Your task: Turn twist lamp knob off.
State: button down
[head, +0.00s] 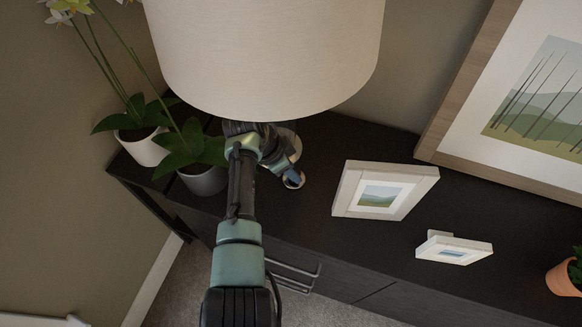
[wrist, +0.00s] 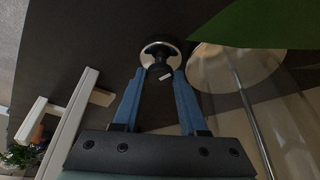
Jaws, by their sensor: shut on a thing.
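The lamp's wide cream shade (head: 265,55) fills the top of the head view, and part of its pale base shows beneath. In the wrist view the clear glass lamp body (wrist: 235,75) stands at the right. In the head view my arm reaches under the shade, and a round silver piece (head: 293,179) shows by the gripper; the knob's grip is hidden there.
The dark cabinet top (head: 320,155) bears two potted orchids (head: 204,180) left of my arm. A small framed picture (head: 384,190) and a smaller one (head: 453,248) stand to the right. A large frame (head: 462,90) leans at the wall. Bare top lies between them.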

jog(key=shift+r+p, duration=0.1)
jog(key=shift+p, duration=0.25)
jog(key=n+p, duration=0.1)
jog(key=n, duration=0.1)
jog(key=n+t+y+p, duration=0.1)
jog(key=n+p, duration=0.1)
jog(key=shift+s+d+r, duration=0.1)
jog(key=shift+s+d, duration=0.05)
jog(key=shift+s, duration=0.05)
jog(key=n+t+y+p, duration=0.1)
jog(key=n+p, duration=0.2)
jog(key=n, duration=0.1)
jog(key=shift+d, duration=0.15)
jog(key=n+y, duration=0.1)
jog(key=n, duration=0.1)
jog(key=n+y, duration=0.1)
jog(key=n, duration=0.2)
jog(key=shift+d+f+t+p, duration=0.2)
jog(key=shift+t+p, duration=0.1)
jog(key=shift+p, duration=0.1)
jog(key=n+y+b, duration=0.1)
jog(key=n+y, duration=0.1)
jog(key=n, duration=0.2)
jog(key=shift+n, duration=0.4)
jog(key=shift+g, duration=0.4)
jog(key=shift+c, duration=2.3)
grip_release()
